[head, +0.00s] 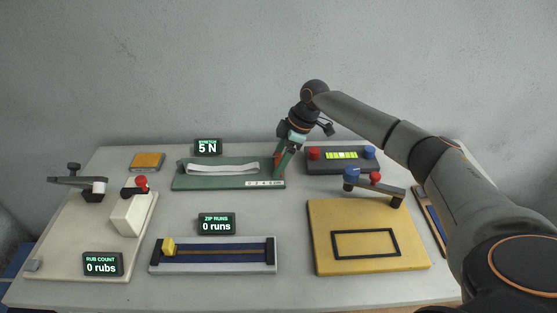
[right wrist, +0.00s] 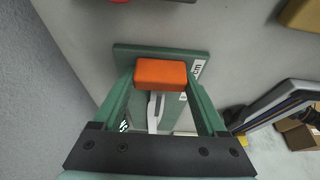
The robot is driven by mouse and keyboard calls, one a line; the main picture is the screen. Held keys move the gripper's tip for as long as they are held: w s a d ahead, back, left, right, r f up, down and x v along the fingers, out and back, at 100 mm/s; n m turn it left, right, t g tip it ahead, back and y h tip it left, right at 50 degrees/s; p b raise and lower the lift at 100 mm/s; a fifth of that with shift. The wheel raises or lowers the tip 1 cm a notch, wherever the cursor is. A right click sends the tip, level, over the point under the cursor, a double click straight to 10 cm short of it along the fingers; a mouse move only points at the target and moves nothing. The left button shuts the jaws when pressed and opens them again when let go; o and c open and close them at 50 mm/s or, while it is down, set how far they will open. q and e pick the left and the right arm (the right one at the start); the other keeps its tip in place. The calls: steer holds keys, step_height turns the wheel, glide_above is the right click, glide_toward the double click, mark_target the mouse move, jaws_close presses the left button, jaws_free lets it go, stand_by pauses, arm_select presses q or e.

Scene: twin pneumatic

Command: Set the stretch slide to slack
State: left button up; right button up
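The stretch slide is a green board (head: 222,185) at the back middle of the table, with a pale band (head: 220,167) along it and a small number scale near its right end. Its display (head: 207,147) behind it reads 5 N. An orange block (right wrist: 165,73) stands at the board's right end. My right gripper (head: 283,163) reaches down there. In the right wrist view its green fingers are on both sides of the orange block, with no gap visible, and the band runs from below the block. The fingertips are partly hidden by the block. My left gripper is not in view.
A blue zip track (head: 212,255) with a yellow slider stands in front, its display (head: 216,223) reading 0 runs. A yellow board (head: 325,261) and a dark box (head: 342,168) with red and blue knobs are at right. A cream board (head: 62,235) is at left.

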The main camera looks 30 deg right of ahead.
jaws_close()
stand_by(0.3)
steer(key=shift+w+a+p, duration=0.3)
steer(key=shift+w+a, duration=0.05)
steer(key=shift+a, duration=0.25)
steer(key=shift+w+a+p, duration=0.3)
steer(key=shift+w+a, duration=0.05)
steer(key=shift+a, duration=0.2)
steer(key=o, duration=0.5)
jaws_free()
steer(key=v, duration=1.2)
steer(key=shift+r+b, duration=0.3)
steer(key=shift+r, duration=0.05)
steer(key=shift+s+f, duration=0.1)
